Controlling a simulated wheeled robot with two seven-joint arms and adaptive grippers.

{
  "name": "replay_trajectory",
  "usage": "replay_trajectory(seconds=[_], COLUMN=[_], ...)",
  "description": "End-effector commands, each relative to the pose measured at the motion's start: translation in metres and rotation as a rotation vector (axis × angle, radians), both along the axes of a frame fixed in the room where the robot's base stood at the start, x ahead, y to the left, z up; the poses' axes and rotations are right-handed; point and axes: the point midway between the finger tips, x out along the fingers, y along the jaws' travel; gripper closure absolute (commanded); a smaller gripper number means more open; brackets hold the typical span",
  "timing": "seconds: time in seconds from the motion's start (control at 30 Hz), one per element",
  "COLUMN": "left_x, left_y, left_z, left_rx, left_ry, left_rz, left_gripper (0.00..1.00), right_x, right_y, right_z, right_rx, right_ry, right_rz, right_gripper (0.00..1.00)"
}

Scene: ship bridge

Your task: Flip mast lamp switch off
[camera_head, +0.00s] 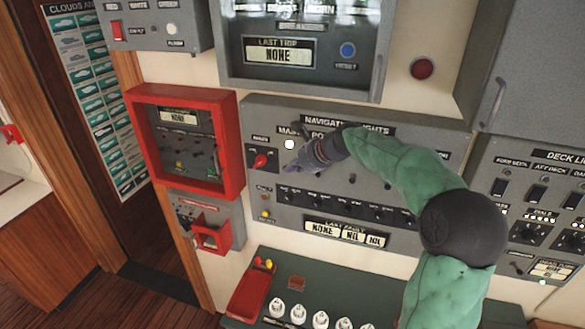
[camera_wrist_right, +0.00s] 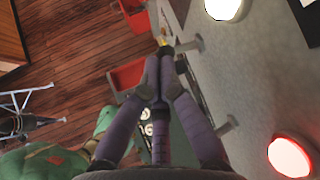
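The grey navigation lights panel (camera_head: 400,150) is on the wall in the head view. Its white lamp (camera_head: 289,144), beside partly covered lettering starting "MA", glows, and also shows in the wrist view (camera_wrist_right: 224,6). My right gripper (camera_head: 292,167) is just below that lamp; its dark fingers hide the panel behind them. In the right wrist view its fingertips (camera_wrist_right: 164,60) are drawn together with nothing seen between them. A metal toggle lever (camera_wrist_right: 187,45) below the white lamp is close beside the tips; contact cannot be told. My left gripper is not in view.
A second lever (camera_wrist_right: 223,127) and a lit red lamp (camera_wrist_right: 291,155) are further right in the wrist view. A red-framed box (camera_head: 235,150) stands out left of the panel. A desk with white knobs (camera_head: 320,319) lies below.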

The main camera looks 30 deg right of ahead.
Motion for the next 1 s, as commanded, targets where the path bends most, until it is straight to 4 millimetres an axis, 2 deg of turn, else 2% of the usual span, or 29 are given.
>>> replay_trajectory(seconds=[0.1, 1.0], left_x=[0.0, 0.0], left_y=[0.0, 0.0], left_z=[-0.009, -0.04], left_rx=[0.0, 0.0], left_ry=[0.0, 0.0], left_rz=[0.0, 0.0], left_gripper=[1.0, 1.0], right_x=[-0.001, -0.004], right_y=[0.002, 0.005], right_z=[-0.005, -0.014], right_rx=[-0.02, -0.132], right_ry=[-0.016, -0.112], right_rz=[0.002, 0.002], right_gripper=[1.0, 1.0])
